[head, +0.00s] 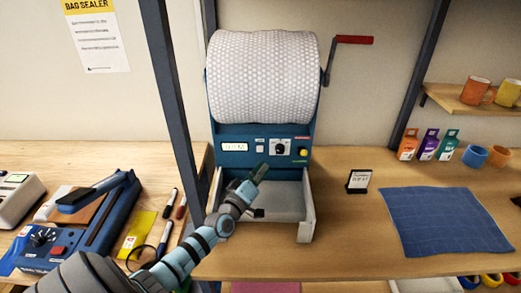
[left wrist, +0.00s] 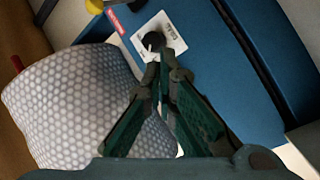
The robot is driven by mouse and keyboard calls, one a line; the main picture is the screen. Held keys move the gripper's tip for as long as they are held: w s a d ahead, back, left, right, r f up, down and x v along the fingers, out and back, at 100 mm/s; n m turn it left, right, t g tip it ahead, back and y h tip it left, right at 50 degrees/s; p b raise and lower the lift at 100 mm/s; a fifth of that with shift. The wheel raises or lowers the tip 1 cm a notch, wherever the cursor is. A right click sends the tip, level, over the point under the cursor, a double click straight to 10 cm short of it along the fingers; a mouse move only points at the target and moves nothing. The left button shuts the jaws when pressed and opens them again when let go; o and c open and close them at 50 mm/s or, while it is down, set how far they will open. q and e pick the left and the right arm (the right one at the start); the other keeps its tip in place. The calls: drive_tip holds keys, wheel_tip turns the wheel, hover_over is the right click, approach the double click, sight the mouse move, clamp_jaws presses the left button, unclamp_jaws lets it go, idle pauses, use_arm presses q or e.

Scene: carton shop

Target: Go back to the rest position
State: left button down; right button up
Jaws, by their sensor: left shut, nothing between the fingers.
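My left gripper (head: 260,172) reaches up from the lower left in the head view, in front of the blue bubble-wrap dispenser. It is shut with nothing in it. In the left wrist view its fingers (left wrist: 157,72) come together near the dark knob (left wrist: 152,43) on a white plate. I cannot tell whether they touch it. The dispenser's blue panel (head: 232,159) has a small display, the knob (head: 279,148) and a yellow button (head: 303,152). The bubble-wrap roll (head: 262,77) sits above it; the roll also shows in the left wrist view (left wrist: 75,100). My right gripper is not in view.
The dispenser's open tray (head: 305,215) lies below my gripper. A dark post (head: 170,80) stands left of the dispenser. The bag sealer (head: 95,225) and markers (head: 168,203) lie on the left bench.

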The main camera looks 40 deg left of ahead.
use_arm(q)
drive_tip(key=shift+d, duration=0.1)
idle(0.3)
drive_tip(key=s+d+f+m+g+h, duration=0.2)
drive_tip(key=s+d+f+m, duration=0.1)
drive_tip(key=d, duration=0.3)
drive_tip(key=s+d+f+m+g+h, duration=0.2)
drive_tip(key=s+d+f+m+g, duration=0.1)
drive_tip(key=s+d+f, duration=0.1)
drive_tip(key=s+d+f+m+g+h, duration=0.2)
drive_tip(key=s+d+f+m, duration=0.2)
drive_tip(key=d, duration=0.3)
drive_tip(key=shift+s+d+f, duration=0.1)
drive_tip(key=shift+s+d, duration=0.2)
drive_tip(key=shift+s, duration=0.55)
drive_tip(key=s+a+f+m+g+y, duration=0.15)
drive_tip(key=s+g, duration=0.25)
drive_tip(key=s, duration=0.7)
drive_tip(key=s+m+g+y, duration=0.2)
drive_tip(key=s+g+y, duration=0.15)
drive_tip(key=s, duration=0.65)
wheel_tip(320, 180, down, 22)
drive_tip(key=s+a+g+h+b, duration=0.1)
drive_tip(key=s+a+g+b, duration=0.1)
drive_tip(key=s+f+n+b, duration=0.1)
drive_tip(key=s+f, duration=1.2)
drive_tip(key=shift+s+a+f+g, duration=0.15)
drive_tip(key=shift+a+f+g, duration=0.2)
drive_tip(key=shift+f, duration=0.05)
